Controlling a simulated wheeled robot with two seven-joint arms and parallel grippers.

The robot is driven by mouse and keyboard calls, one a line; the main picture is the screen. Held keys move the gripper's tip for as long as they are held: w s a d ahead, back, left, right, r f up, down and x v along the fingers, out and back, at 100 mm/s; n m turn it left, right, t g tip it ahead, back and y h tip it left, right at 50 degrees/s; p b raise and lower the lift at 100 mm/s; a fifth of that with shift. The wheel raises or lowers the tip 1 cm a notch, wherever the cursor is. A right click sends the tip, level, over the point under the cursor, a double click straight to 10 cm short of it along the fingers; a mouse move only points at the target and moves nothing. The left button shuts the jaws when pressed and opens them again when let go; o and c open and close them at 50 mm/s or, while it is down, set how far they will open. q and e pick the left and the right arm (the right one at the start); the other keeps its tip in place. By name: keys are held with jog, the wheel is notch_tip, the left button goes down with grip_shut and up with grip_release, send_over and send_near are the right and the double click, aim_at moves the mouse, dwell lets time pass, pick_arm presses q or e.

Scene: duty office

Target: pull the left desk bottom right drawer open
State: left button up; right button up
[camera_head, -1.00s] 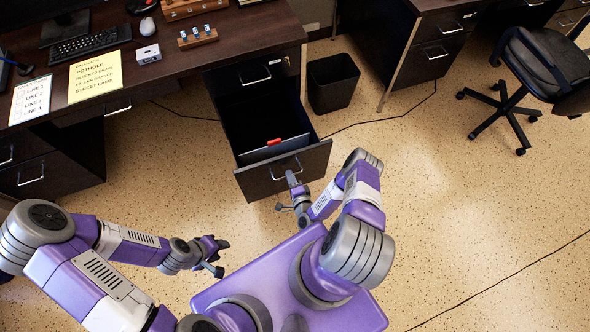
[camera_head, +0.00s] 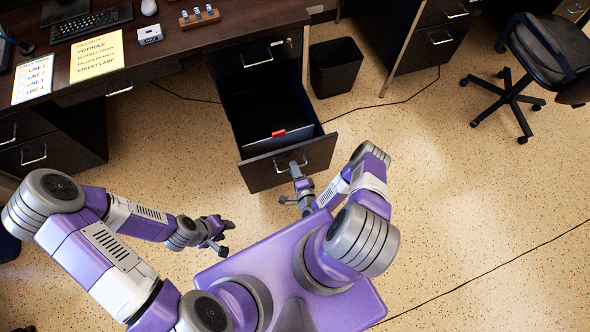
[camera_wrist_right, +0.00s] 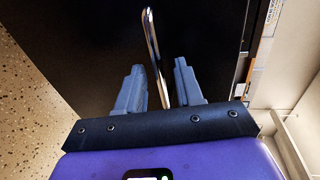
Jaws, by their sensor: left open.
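The left desk's bottom right drawer (camera_head: 262,174) stands well out from the dark desk, with its inside showing from above. A grey divider and a red tab (camera_head: 278,133) are inside it. My right gripper (camera_head: 290,183) is at the drawer's front; its fingers (camera_wrist_right: 160,88) are apart on both sides of the metal handle (camera_wrist_right: 152,40), with a gap visible on each side. The drawer handle also shows in the head view (camera_head: 283,166), partly hidden by a finger. My left gripper (camera_head: 226,237) is open and empty above the floor, left of the drawer.
The drawer above (camera_head: 250,55) is shut. A black bin (camera_head: 335,68) stands right of the open drawer. A second desk (camera_head: 435,40) and an office chair (camera_head: 540,60) are further right. The speckled floor (camera_head: 460,200) on the right is clear.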

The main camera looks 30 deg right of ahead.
jog(key=p+v, duration=0.2)
jog(key=v, duration=0.5)
jog(key=shift+s, duration=0.25)
dwell(0.5)
jog(key=w+a+r+n+g+y+p, duration=0.2)
jog(key=w+a+r+n+g+y, duration=0.35)
jog(key=n+g, duration=0.4)
jog(key=s+a+r+n+g, duration=0.2)
jog(key=s+a+r+n, duration=0.1)
jog(key=s+r+n, duration=0.1)
jog(key=s+a+r+n+g+y, duration=0.1)
jog(key=s+a+r+n+g, duration=0.2)
jog(key=s+r, duration=0.3)
jog(key=shift+s+r+n+p, duration=0.15)
jog(key=shift+r+n+p, duration=0.25)
jog(key=shift+r, duration=0.45)
